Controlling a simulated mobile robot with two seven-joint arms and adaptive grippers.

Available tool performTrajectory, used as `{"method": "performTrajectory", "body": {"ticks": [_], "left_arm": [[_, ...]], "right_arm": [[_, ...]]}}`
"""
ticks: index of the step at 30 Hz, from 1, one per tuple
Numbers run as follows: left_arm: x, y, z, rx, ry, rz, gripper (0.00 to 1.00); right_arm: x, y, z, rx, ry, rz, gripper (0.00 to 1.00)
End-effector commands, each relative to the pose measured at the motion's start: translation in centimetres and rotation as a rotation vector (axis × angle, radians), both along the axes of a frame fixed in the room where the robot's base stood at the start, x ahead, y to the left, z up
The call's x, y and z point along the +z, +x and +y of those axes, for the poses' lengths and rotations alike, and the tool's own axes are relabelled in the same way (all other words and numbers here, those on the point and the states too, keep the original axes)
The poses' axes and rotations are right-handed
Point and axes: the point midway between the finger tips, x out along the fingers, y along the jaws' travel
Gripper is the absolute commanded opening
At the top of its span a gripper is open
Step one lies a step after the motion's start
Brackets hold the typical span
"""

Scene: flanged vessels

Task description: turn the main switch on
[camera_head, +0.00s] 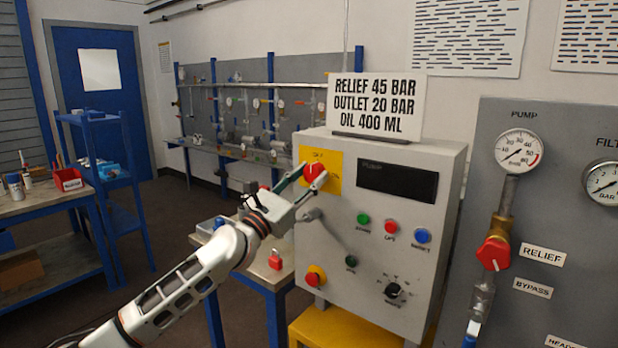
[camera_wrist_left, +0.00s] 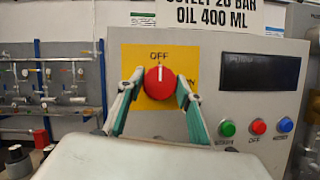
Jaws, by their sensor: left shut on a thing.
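The main switch is a red round knob (camera_head: 314,171) on a yellow plate (camera_head: 334,172) at the upper left of the grey control box. In the left wrist view the knob (camera_wrist_left: 159,84) has a white mark pointing up at the word OFF. A second word at its right is partly hidden by a finger. My left gripper (camera_head: 305,180) reaches in from the left and is shut on the knob, one finger on each side, as the left wrist view also shows (camera_wrist_left: 160,92). My right gripper is not in view.
The box (camera_head: 325,238) also carries a dark display (camera_head: 397,181), green, red and blue buttons, a black selector (camera_head: 393,290) and a red button on yellow (camera_head: 315,276). A sign (camera_head: 376,107) stands on top. A gauge panel (camera_head: 560,220) is at the right.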

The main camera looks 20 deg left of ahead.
Motion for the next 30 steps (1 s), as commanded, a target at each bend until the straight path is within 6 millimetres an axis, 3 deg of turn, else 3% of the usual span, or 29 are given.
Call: {"method": "performTrajectory", "body": {"ticks": [11, 30], "left_arm": [[0.14, 0.05, 0.14, 0.001, 0.155, -0.057, 0.14], [0.17, 0.10, 0.28, 0.001, 0.717, -0.260, 0.14]], "right_arm": [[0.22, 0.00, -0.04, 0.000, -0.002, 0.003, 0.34], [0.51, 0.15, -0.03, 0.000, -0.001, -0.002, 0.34]]}}
